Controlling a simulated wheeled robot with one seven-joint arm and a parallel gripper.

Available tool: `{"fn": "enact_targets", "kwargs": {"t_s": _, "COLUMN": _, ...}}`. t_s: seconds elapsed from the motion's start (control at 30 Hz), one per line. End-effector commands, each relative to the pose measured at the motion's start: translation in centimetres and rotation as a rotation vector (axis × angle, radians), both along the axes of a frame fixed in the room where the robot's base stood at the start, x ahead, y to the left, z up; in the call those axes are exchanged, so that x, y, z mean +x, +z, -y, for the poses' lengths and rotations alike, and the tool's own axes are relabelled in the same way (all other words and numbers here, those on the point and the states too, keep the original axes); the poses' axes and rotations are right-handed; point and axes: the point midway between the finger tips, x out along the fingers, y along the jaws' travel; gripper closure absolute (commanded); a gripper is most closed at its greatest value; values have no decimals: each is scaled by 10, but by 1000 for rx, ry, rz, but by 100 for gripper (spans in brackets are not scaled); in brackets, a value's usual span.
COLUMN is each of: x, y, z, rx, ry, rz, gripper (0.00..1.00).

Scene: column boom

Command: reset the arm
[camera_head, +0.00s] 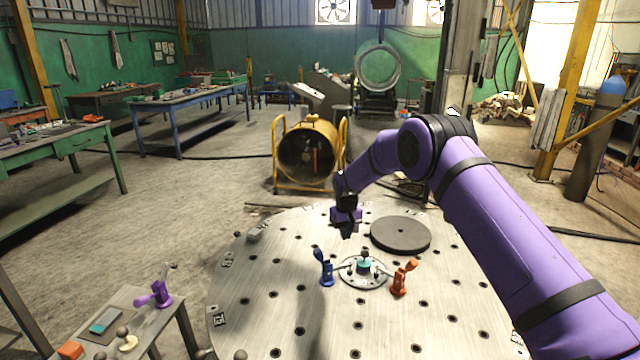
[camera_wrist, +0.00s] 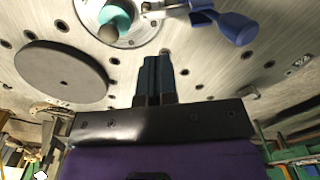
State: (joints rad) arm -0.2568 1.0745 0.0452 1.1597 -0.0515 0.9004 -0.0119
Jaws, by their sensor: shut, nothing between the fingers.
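My purple arm reaches in from the right over the round metal table (camera_head: 270,310) with its grid of holes. My gripper (camera_head: 347,230) is above the table, left of a dark round disc (camera_head: 400,234). In the wrist view the two dark fingers (camera_wrist: 160,62) are together with nothing between them. The disc also shows in the wrist view (camera_wrist: 60,75), to the left of the fingers.
On the table stand a blue toggle clamp (camera_head: 326,270), an orange toggle clamp (camera_head: 402,278) and a ring plate with a teal part (camera_head: 364,266) between them. A side table (camera_head: 125,300) at lower left holds a purple clamp (camera_head: 160,292). A yellow drum fan (camera_head: 308,150) stands behind.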

Motion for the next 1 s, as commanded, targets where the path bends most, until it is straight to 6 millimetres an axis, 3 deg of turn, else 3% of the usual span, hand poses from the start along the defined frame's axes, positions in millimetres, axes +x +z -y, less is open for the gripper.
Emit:
{"fn": "enact_targets", "kwargs": {"t_s": 0.2, "x": -11, "y": 73, "z": 19, "rx": 7, "ry": -22, "rz": 38, "gripper": 100}}
{"fn": "enact_targets", "kwargs": {"t_s": 0.47, "x": -37, "y": 155, "z": 46, "rx": 14, "ry": -49, "rz": 80, "gripper": 100}}
{"fn": "enact_targets", "kwargs": {"t_s": 0.7, "x": -72, "y": 222, "z": 70, "rx": 21, "ry": -75, "rz": 118, "gripper": 100}}
{"fn": "enact_targets", "kwargs": {"t_s": 1.0, "x": -127, "y": 295, "z": 101, "rx": 28, "ry": -108, "rz": 167, "gripper": 100}}
